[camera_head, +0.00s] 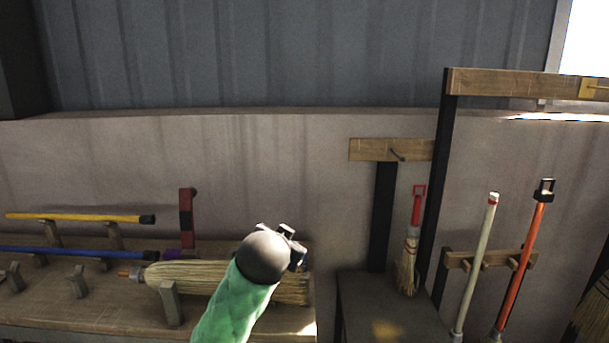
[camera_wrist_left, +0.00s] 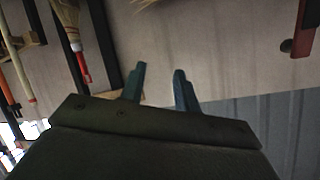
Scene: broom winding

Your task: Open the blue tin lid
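No blue tin or lid can be made out in either view. My left gripper (camera_head: 288,236) is in the middle of the head view, above the bench with the straw broom, at the end of a green arm with a grey ball-shaped joint. In the left wrist view its two fingers (camera_wrist_left: 158,88) stand apart with nothing between them, so it is open and empty. The wall shows upside down behind them. The arm hides part of the bench and broom. My right gripper is in neither view.
The wooden bench (camera_head: 80,300) holds a straw broom (camera_head: 200,277), a yellow pole (camera_head: 75,217), a blue pole (camera_head: 70,252) and a red upright piece (camera_head: 187,215). A hand broom (camera_head: 409,262) hangs above a dark box (camera_head: 385,305). A pale pole (camera_head: 474,265) and orange pole (camera_head: 522,262) stand right.

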